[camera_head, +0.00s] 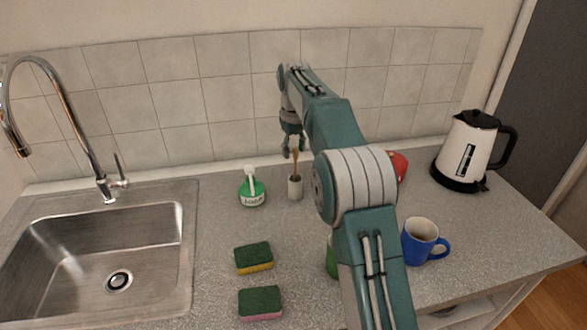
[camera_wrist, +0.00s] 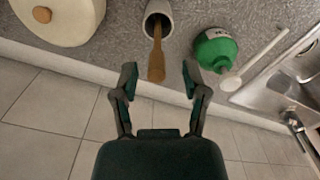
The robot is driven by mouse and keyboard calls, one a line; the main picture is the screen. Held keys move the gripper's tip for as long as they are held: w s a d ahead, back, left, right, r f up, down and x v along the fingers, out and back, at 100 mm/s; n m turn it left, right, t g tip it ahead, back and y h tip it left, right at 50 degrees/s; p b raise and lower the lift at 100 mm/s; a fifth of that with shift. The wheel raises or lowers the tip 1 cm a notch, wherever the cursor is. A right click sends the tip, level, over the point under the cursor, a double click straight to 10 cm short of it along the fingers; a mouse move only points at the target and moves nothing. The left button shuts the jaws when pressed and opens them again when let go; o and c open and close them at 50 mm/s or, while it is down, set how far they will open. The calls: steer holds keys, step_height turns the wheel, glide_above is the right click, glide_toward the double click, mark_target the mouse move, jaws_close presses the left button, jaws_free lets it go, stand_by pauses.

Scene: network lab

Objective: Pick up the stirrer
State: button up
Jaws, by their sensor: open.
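The stirrer is a brown wooden stick (camera_head: 295,160) standing in a small whitish cup (camera_head: 295,188) near the back wall. In the wrist view the stirrer (camera_wrist: 157,60) sticks out of the cup (camera_wrist: 158,8), its free end towards my gripper. My gripper (camera_head: 292,145) is at the stirrer's upper end in the head view. In the wrist view my gripper (camera_wrist: 159,78) is open, with one finger on each side of the stirrer's end and a gap on both sides. I cannot tell the exact depth between them.
A green soap bottle (camera_head: 252,190) with a white pump stands left of the cup. A cream round object (camera_wrist: 60,18) with a wooden knob is on its other side. Two sponges (camera_head: 253,256), a blue mug (camera_head: 420,240), a kettle (camera_head: 466,150) and a sink (camera_head: 100,250) are around.

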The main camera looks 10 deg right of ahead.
mark_target(295, 160)
steer(key=f, duration=0.4)
steer(key=shift+d, duration=0.3)
steer(key=shift+r, duration=0.1)
steer(key=shift+a, duration=0.2)
steer(key=c, duration=0.8)
jaws_close()
steer(key=shift+d, duration=0.1)
